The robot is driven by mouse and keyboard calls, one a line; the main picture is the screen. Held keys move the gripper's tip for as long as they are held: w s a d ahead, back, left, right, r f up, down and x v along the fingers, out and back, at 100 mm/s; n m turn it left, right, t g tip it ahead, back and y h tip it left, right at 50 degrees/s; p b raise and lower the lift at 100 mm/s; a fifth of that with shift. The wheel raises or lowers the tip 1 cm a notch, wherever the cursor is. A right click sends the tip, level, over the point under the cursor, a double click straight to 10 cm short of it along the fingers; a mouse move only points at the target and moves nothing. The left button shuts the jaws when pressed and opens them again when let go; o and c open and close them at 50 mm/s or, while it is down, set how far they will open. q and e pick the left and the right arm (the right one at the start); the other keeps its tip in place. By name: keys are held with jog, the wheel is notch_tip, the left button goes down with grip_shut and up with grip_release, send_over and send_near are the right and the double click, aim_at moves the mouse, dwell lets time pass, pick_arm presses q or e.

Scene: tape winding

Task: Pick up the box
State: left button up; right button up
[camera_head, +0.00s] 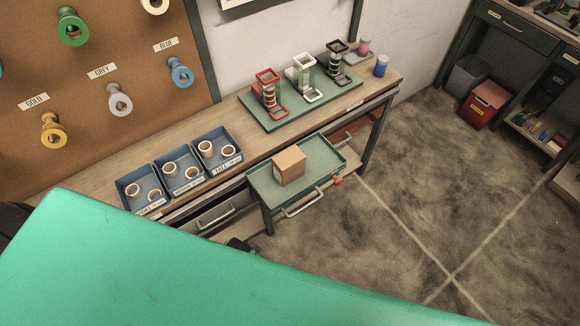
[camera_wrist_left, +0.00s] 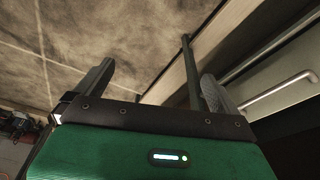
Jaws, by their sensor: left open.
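A brown cardboard box (camera_head: 289,166) sits upright on a green tray-topped cart (camera_head: 262,190) in front of the workbench in the head view. The box is not visible in the left wrist view. My left gripper (camera_wrist_left: 157,85) shows in the left wrist view with its two fingers wide apart and nothing between them. Floor and a bench edge lie beyond its fingers. My right gripper is in neither view.
The workbench (camera_head: 105,178) behind carries blue bins (camera_head: 141,207) with tape rings and a green board (camera_head: 262,124) with red, white and black dispensers. Drawer handles (camera_head: 303,205) project near the cart. Open floor (camera_head: 410,180) lies to the right.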

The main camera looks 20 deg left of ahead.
pick_arm(q)
jog(key=w+d+r, duration=0.2)
jog(key=w+r, duration=0.1)
jog(key=r, duration=1.3)
jog(key=w+d+r+m+h+b, duration=0.2)
jog(key=w+d+r+m, duration=0.8)
jog(key=d+r+m, duration=0.25)
jog(key=m+y, duration=0.6)
jog(key=m, duration=0.4)
send_near(290, 159)
jog(key=x, duration=0.2)
jog(key=p+x, duration=0.1)
jog(key=x, duration=0.5)
jog(key=shift+a+r+p, duration=0.1)
jog(key=shift+a+p, duration=0.2)
jog(key=shift+p, duration=0.1)
jog(key=x, duration=0.1)
jog(key=p+x, duration=0.1)
jog(key=x, duration=0.2)
jog(key=shift+w+d+f+p, duration=0.15)
jog(key=shift+d+f+p, duration=0.1)
jog(key=shift+p, duration=0.15)
jog(key=shift+w+a+f, duration=0.1)
jog(key=shift+a+f, duration=0.1)
jog(key=shift+f, duration=0.2)
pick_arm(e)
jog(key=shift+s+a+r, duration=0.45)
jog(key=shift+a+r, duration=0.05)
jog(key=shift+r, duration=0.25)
